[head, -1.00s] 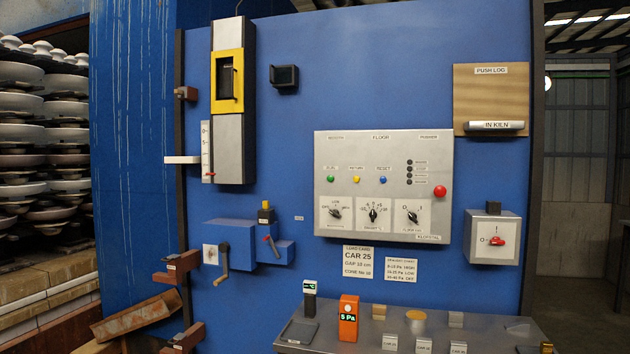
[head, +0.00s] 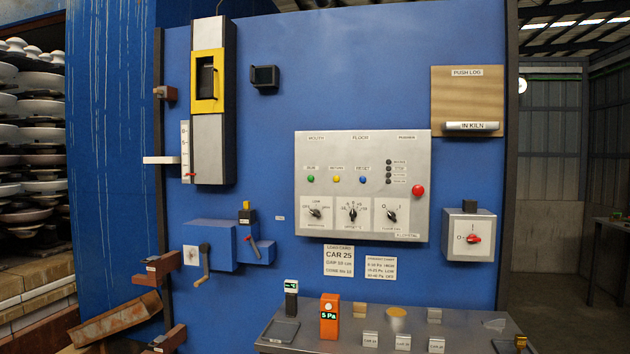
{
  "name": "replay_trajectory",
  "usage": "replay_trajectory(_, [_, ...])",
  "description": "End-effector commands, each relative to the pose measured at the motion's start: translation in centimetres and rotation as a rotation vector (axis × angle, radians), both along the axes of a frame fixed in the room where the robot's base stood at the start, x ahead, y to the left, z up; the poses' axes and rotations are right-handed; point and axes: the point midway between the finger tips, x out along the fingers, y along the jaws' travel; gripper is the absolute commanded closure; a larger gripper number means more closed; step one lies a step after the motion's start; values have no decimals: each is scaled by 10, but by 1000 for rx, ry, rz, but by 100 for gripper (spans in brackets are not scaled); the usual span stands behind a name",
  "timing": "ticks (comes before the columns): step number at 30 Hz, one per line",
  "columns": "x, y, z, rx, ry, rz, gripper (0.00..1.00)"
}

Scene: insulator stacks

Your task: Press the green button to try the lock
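The green button (head: 310,179) is a small round button at the upper left of the silver control panel (head: 320,229), under a small label that seems to read RUN. A yellow button (head: 336,179) and a blue button (head: 363,180) sit to its right in the same row. A larger red button (head: 417,190) is at the panel's right edge. The panel is fixed to a blue wall. Nothing covers the green button. My gripper is not in this view.
A grey shelf (head: 275,344) with an orange meter (head: 329,316) reading 5 Pa stands below the panel. A blue box with a crank (head: 205,262) juts out at left. A switch box (head: 468,251) is at right. The space before the panel is clear.

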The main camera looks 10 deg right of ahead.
Motion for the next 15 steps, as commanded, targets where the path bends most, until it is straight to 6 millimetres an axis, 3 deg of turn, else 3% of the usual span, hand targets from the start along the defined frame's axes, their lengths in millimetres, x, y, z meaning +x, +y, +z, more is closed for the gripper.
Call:
replay_trajectory(2, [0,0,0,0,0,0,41])
replay_trajectory(11, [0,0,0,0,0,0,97])
replay_trajectory(15, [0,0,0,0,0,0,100])
